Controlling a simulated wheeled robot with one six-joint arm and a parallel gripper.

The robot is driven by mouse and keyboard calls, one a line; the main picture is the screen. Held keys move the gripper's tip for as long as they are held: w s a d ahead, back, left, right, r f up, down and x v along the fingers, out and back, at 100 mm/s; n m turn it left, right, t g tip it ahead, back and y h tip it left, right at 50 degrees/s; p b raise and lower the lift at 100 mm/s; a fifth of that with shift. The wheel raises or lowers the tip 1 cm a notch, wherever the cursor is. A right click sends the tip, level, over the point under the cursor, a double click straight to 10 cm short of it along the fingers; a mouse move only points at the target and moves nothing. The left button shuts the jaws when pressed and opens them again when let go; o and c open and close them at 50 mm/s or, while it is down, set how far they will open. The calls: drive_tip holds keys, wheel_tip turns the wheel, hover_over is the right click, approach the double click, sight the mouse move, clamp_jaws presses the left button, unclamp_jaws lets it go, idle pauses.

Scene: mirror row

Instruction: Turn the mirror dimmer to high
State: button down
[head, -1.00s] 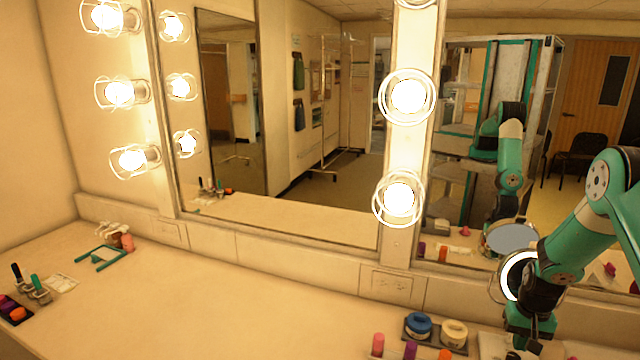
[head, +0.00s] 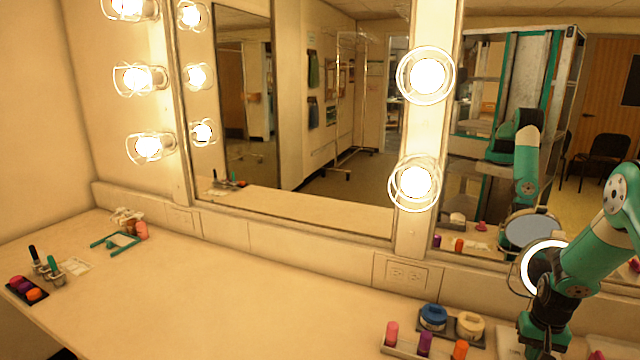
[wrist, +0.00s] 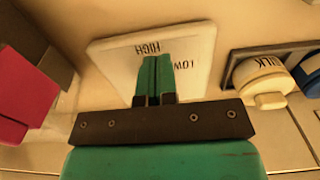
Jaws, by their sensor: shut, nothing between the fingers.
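The dimmer plate (wrist: 203,52) is a pale square panel in the wrist view, marked HIGH near its middle and LOW to the right. My gripper (wrist: 155,62) is shut with nothing between its teal fingers. Its fingertips are over the plate, just below the word HIGH and left of LOW. The fingers cover the middle of the plate, so I cannot make out a knob or where it points, nor whether the fingertips touch anything. In the head view my gripper (head: 546,345) is low at the right, partly hidden by my arm, over the counter.
A tray with a blue-lidded jar (head: 433,317) and a cream jar (head: 470,326) stands left of my gripper. Several coloured tubes (head: 425,343) stand in front. A red object (wrist: 25,95) is at left in the wrist view.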

drive_tip(key=shift+s+d+f, duration=0.1)
drive_tip(key=shift+s+f, duration=0.2)
drive_tip(key=shift+f, duration=0.35)
drive_tip(key=shift+s+d+b, duration=0.3)
drive_tip(key=shift+d+b, duration=0.1)
drive_tip(key=shift+d, duration=0.05)
drive_tip(key=shift+s+d+f, duration=0.1)
drive_tip(key=shift+s+d, duration=0.15)
drive_tip(key=shift+d, duration=0.4)
drive_tip(key=shift+s, duration=0.35)
drive_tip(key=r+p, duration=0.1)
drive_tip(key=r, duration=0.1)
drive_tip(key=r+p, duration=0.1)
drive_tip(key=r, duration=0.1)
drive_tip(key=r+p, duration=0.2)
drive_tip(key=shift+w+r, duration=0.25)
